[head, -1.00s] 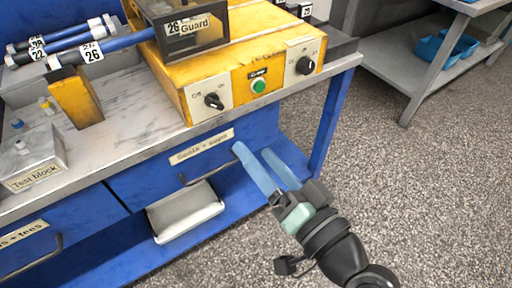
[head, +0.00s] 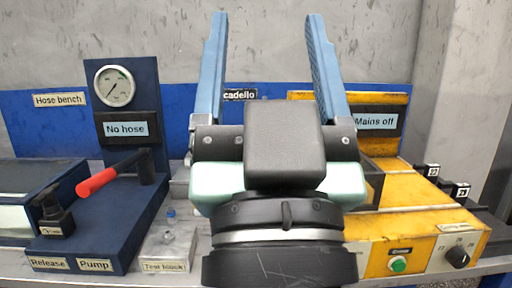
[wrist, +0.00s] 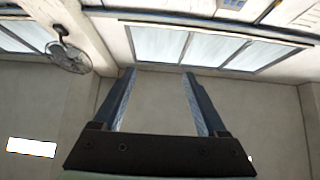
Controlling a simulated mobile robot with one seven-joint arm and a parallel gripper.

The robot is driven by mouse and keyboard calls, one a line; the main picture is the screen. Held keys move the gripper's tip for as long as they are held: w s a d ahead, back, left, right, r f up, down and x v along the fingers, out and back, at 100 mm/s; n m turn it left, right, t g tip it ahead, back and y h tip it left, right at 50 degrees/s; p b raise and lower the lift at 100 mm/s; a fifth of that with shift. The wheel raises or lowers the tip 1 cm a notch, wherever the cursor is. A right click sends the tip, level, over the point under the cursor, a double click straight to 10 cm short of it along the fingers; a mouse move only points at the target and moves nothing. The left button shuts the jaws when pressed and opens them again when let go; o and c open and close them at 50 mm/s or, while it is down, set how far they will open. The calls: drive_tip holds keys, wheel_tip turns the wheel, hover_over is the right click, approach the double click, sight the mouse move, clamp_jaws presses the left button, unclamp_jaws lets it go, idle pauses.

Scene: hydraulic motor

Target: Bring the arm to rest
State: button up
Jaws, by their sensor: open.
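My gripper (head: 268,60) is raised in the middle of the head view, close to the camera, with its two blue fingers pointing up. The fingers are apart and nothing is between them. In the wrist view my gripper (wrist: 160,75) is also open and empty, facing the upper walls and windows. It hides the middle of the bench in the head view.
A blue hose bench with a gauge (head: 114,86) and a red-handled pump lever (head: 98,181) stands at left. A test block (head: 167,250) sits beside it. A yellow machine (head: 420,215) is at right. A wall fan (wrist: 68,52) shows in the wrist view.

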wheel_tip(320, 180, up, 32)
drive_tip(key=s+a+t+p, duration=0.1)
drive_tip(key=p, duration=2.8)
drive_tip(key=shift+s, duration=0.35)
drive_tip(key=shift+f, duration=0.1)
